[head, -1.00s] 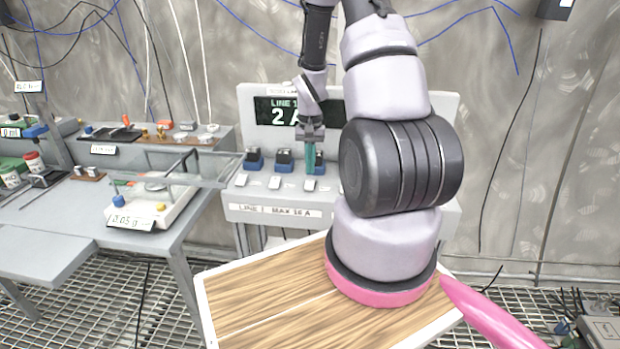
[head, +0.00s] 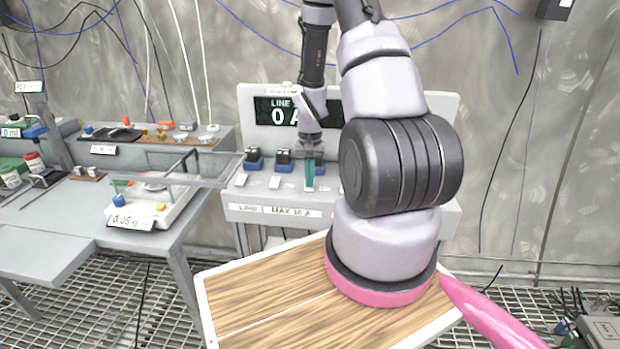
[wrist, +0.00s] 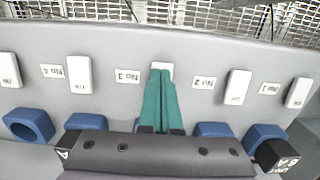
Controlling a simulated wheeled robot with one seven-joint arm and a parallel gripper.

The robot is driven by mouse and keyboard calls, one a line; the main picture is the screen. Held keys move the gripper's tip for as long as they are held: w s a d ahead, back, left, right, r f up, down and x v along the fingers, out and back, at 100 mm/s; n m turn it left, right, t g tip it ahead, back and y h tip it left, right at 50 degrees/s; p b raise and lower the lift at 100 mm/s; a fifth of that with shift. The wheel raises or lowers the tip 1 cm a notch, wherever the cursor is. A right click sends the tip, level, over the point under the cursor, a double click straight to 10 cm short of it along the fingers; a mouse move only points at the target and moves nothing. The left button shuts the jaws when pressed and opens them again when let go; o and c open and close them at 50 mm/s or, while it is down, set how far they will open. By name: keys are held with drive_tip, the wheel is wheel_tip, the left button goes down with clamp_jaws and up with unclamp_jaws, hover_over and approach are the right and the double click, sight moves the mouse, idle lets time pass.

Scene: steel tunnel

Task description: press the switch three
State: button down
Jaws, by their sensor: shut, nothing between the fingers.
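The grey panel (head: 237,210) carries a row of white rocker switches. In the wrist view, labels show upside down between them, including No 3 (wrist: 127,76) and No 2 (wrist: 203,82). My gripper (wrist: 161,78) is shut, its teal fingers together over the white switch (wrist: 162,65) between those two labels. The fingers hide most of that switch; contact looks likely but I cannot be sure. In the head view my gripper (head: 309,187) points down at the panel's front. The panel's display (head: 285,112) reads LINE and 0 A, partly hidden by my arm.
Other switches (wrist: 77,74) and (wrist: 236,86) stand close on both sides of my fingers. Blue sockets (head: 253,165), some with black plugs, line the panel behind the switches. A bench with a scale (head: 150,205) is at left.

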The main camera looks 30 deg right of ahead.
drive_tip(key=shift+w+d, duration=0.1)
drive_tip(key=shift+d, duration=0.05)
drive_tip(key=shift+w+d+r, duration=0.15)
drive_tip(key=shift+w+d, duration=0.2)
drive_tip(key=shift+w, duration=0.25)
drive_tip(key=shift+r, duration=0.1)
wheel_tip(320, 180, up, 14)
drive_tip(key=shift+w+d, duration=0.25)
drive_tip(key=shift+w, duration=0.05)
idle(0.4)
